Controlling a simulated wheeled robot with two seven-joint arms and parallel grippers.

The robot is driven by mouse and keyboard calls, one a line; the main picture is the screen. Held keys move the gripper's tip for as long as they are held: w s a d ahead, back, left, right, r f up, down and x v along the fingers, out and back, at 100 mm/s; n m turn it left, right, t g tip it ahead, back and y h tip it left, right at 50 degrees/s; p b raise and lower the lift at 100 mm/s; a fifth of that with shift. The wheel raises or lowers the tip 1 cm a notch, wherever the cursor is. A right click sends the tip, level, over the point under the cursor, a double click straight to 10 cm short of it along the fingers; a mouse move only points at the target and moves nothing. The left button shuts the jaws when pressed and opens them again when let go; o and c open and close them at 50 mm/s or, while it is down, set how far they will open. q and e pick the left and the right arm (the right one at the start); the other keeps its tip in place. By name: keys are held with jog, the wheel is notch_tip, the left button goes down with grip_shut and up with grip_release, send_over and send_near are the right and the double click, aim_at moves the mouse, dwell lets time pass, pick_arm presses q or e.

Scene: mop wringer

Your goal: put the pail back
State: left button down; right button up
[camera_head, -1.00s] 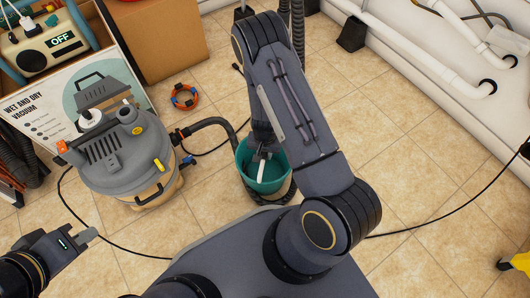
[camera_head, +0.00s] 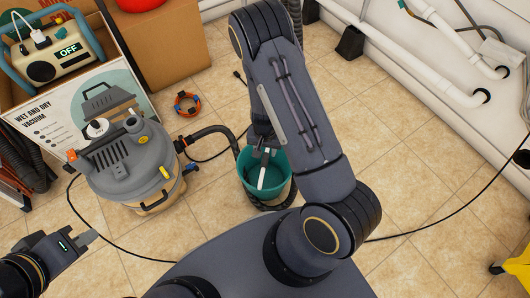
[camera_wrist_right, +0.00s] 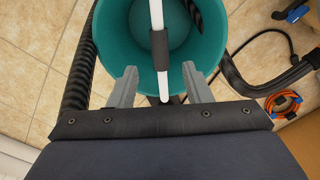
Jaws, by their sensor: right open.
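The teal pail (camera_head: 283,180) stands on the tiled floor beside the vacuum, partly hidden by my right arm. Its open top also shows in the right wrist view (camera_wrist_right: 115,40). A white bar with a dark grip (camera_wrist_right: 158,48), which looks like the pail's handle, crosses its opening.
The grey wet and dry vacuum (camera_head: 130,160) stands left of the pail, its black hose (camera_head: 212,130) running to the pail's side. An orange cable coil (camera_head: 187,103) lies behind. A cardboard box (camera_head: 165,45) and white pipes (camera_head: 440,80) bound the back. Floor at right is mostly clear.

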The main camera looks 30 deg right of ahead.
jog(key=s+a+r+n+t+y, duration=0.1)
jog(key=a+r+y, duration=0.1)
jog(key=r, duration=1)
jog(key=s+a+r+n+t+y, duration=0.1)
jog(key=a+r+t+y, duration=0.1)
jog(key=r, duration=1.1)
jog(key=s+r+n+t, duration=0.2)
jog(key=s+r+n, duration=0.2)
jog(key=s+r, duration=0.7)
jog(key=s+p, duration=0.1)
jog(key=s, duration=0.3)
jog(key=shift+r+n+t, duration=0.3)
jog(key=shift+r, duration=0.1)
notch_tip(320, 180, up, 31)
jog(key=p, duration=3.1)
jog(key=shift+r, duration=0.1)
